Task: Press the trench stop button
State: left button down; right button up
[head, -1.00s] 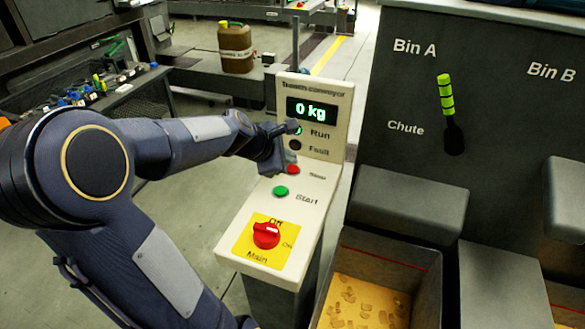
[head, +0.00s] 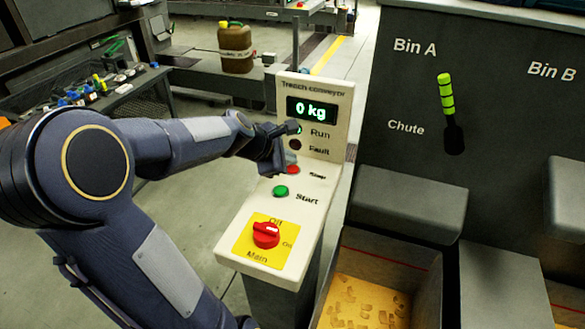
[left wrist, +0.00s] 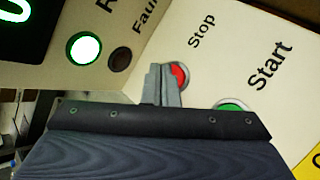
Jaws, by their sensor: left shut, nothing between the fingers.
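The trench conveyor panel (head: 235,247) is a pale slanted console. Its red Stop button (head: 293,169) sits above the green Start button (head: 281,191). My left gripper (head: 283,170) is shut and empty, with its fingertips right beside the Stop button. In the left wrist view, the grey fingers (left wrist: 163,80) cover the left part of the red button (left wrist: 180,75). I cannot tell whether they touch it. The Run light (left wrist: 84,47) glows green and the Fault light (left wrist: 119,59) is dark. My right gripper is not in view.
A red Main switch (head: 266,235) on a yellow plate is at the panel's near end. The display (head: 311,111) reads 0 kg. A dark chute housing (head: 480,60) with a green-striped lever (head: 446,95) stands to the right, above a bin (head: 400,258) of yellowish material.

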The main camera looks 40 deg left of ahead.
pick_arm(q)
jog(key=shift+f, duration=0.3)
jog(key=shift+f+b, duration=0.4)
jog(key=shift+f, duration=0.05)
dwell(0.8)
jog(key=shift+r, duration=0.1)
jog(key=shift+r+p, duration=0.8)
jog(key=shift+p, duration=0.15)
notch_tip(320, 180, up, 5)
jog(key=p, duration=0.5)
dwell(0.5)
